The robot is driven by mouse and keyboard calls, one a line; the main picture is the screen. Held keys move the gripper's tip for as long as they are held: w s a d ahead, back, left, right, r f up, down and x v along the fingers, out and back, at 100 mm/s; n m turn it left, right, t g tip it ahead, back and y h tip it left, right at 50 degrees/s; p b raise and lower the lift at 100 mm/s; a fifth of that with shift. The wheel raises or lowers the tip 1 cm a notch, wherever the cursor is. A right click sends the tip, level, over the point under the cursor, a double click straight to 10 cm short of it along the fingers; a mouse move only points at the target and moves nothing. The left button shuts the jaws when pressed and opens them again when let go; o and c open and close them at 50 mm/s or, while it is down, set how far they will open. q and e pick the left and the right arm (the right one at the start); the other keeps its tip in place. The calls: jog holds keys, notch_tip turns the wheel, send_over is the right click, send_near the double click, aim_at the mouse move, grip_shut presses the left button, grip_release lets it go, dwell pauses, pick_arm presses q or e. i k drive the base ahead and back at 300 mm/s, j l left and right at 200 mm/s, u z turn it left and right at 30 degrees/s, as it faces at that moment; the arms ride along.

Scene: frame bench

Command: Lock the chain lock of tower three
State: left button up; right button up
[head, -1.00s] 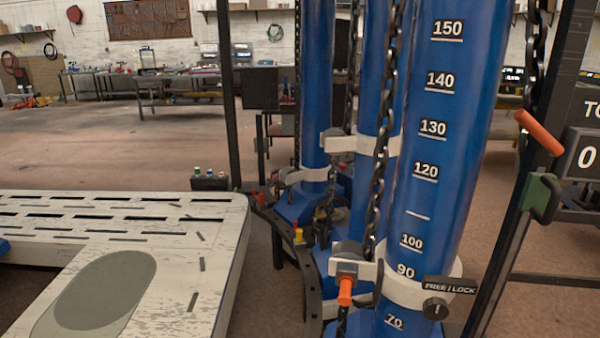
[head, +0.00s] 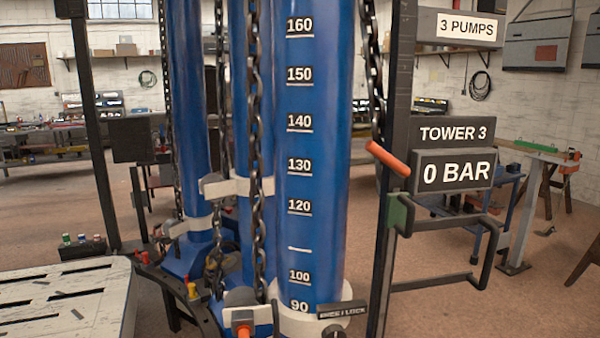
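The nearest blue tower (head: 322,200) stands upright beside a sign (head: 453,134) reading TOWER 3 and a display (head: 453,173) reading 0 BAR. A white collar (head: 297,322) wraps it near the 90 mark and carries a black FREE / LOCK label (head: 343,312). The knob below the label is mostly cut off by the bottom edge, so its setting cannot be read. A dark chain (head: 257,150) hangs along the tower's left side. An orange-tipped part (head: 243,331) shows below the collar's left end. Neither gripper is in view.
An orange handle (head: 387,158) sticks out at a dark upright post (head: 399,120), with a black tube frame (head: 445,284) to its right. Other blue towers (head: 188,130) stand behind on the left. A pale slotted bench frame (head: 65,300) fills the lower left.

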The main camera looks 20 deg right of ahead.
aim_at(402, 170)
jog(key=k, duration=0.5)
jog(key=z, duration=1.65)
jog(key=i+j, duration=0.35)
jog(key=j, duration=0.15)
jog(key=i+j+z, duration=0.1)
jog(key=i+j, duration=0.2)
jog(key=j, duration=0.15)
